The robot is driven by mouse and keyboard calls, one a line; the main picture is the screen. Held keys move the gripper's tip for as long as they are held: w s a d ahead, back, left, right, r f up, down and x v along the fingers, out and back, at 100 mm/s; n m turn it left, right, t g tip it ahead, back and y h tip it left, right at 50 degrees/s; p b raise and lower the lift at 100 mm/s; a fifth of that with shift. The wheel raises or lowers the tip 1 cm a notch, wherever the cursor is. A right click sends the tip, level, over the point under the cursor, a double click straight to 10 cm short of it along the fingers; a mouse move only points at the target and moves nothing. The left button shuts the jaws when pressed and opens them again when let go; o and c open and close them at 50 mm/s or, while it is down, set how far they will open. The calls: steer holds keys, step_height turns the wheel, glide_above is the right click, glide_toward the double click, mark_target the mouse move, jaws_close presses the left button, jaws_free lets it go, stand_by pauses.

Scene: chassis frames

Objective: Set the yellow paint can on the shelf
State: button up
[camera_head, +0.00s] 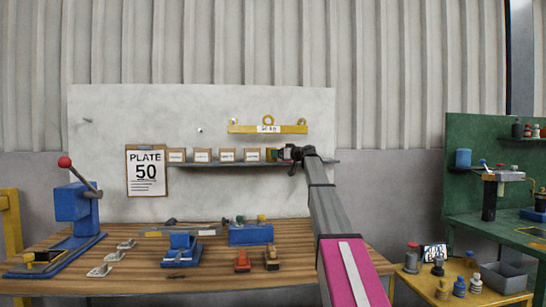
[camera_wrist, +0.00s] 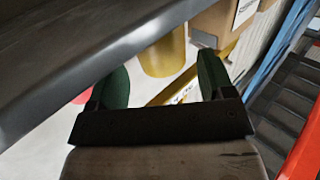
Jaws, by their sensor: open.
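The yellow paint can (camera_wrist: 163,55) shows in the wrist view as a plain yellow cylinder, beyond my gripper (camera_wrist: 160,78) and between the lines of its two green fingers. The fingers are spread apart, and I see neither pressed on the can. In the head view, my gripper (camera_head: 281,154) is at the right part of the wall shelf (camera_head: 215,165), just right of the row of boxes. A small yellow-green patch shows at its tip, too small to separate can from fingers. Whether the can's base rests on the shelf is hidden.
Several cardboard boxes (camera_head: 228,155) stand on the shelf left of my gripper. A yellow lifting bar (camera_head: 268,129) hangs above. The wooden workbench (camera_head: 140,262) below holds a blue press (camera_head: 73,205), a vise (camera_head: 180,250) and small tools. A yellow cart (camera_head: 425,284) with bottles is at right.

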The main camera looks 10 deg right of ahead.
steer(key=shift+x, duration=3.1)
steer(key=shift+r, duration=0.1)
steer(key=c, duration=0.9)
